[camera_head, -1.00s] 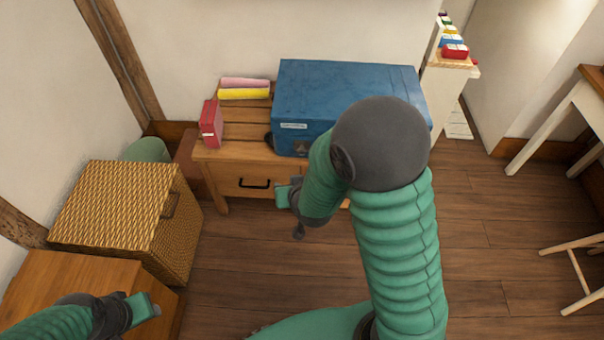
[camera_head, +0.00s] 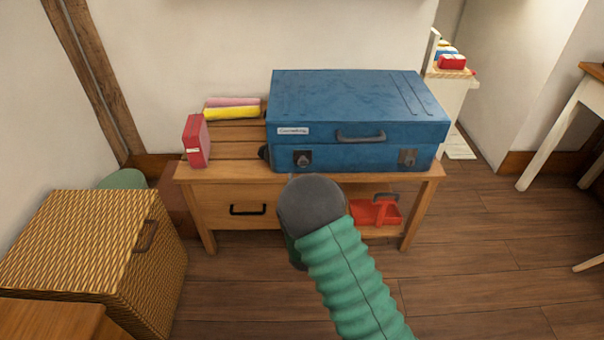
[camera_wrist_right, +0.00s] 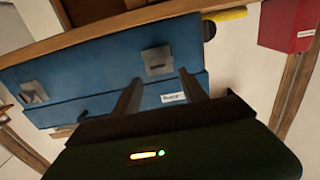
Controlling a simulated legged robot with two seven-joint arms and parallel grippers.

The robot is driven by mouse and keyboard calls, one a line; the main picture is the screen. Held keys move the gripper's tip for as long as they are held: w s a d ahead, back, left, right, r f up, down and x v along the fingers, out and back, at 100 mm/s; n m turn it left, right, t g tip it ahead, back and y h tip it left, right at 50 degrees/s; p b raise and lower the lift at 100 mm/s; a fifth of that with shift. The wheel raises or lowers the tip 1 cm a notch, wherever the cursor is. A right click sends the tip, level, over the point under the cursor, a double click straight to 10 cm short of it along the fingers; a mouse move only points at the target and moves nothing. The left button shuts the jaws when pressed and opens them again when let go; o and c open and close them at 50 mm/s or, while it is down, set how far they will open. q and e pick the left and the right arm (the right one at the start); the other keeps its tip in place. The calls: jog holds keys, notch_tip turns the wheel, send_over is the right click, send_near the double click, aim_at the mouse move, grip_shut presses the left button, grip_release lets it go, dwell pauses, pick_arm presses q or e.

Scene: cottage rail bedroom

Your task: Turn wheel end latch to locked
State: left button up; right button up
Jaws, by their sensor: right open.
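A blue suitcase (camera_head: 350,105) lies flat on a slatted wooden bench, its front facing me. A dark wheel (camera_head: 264,153) shows at its left end. The latch nearest that wheel (camera_head: 303,159) is on the left of the front; another latch (camera_head: 408,157) is on the right. In the right wrist view the wheel-end latch (camera_wrist_right: 157,60) is ahead of my open, empty right gripper (camera_wrist_right: 158,77), apart from the fingertips. Its exact turn is too small to tell. In the head view my right arm hides that gripper. My left gripper is out of view.
The wooden bench (camera_head: 225,173) has a drawer, and a red caddy (camera_head: 375,211) on its lower shelf. A wicker chest (camera_head: 85,240) is at left.

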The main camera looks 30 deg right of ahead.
aim_at(303, 164)
jog(key=x, duration=0.2)
jog(key=b+x, duration=0.1)
jog(key=x, duration=0.2)
jog(key=shift+w+d+f+b, duration=0.15)
jog(key=shift+d+f+b, duration=0.1)
jog(key=shift+d+b, duration=0.1)
jog(key=shift+w+d+r, duration=0.15)
jog(key=shift+w+d, duration=0.05)
jog(key=shift+w, duration=0.2)
jog(key=shift+a, duration=0.1)
grip_shut()
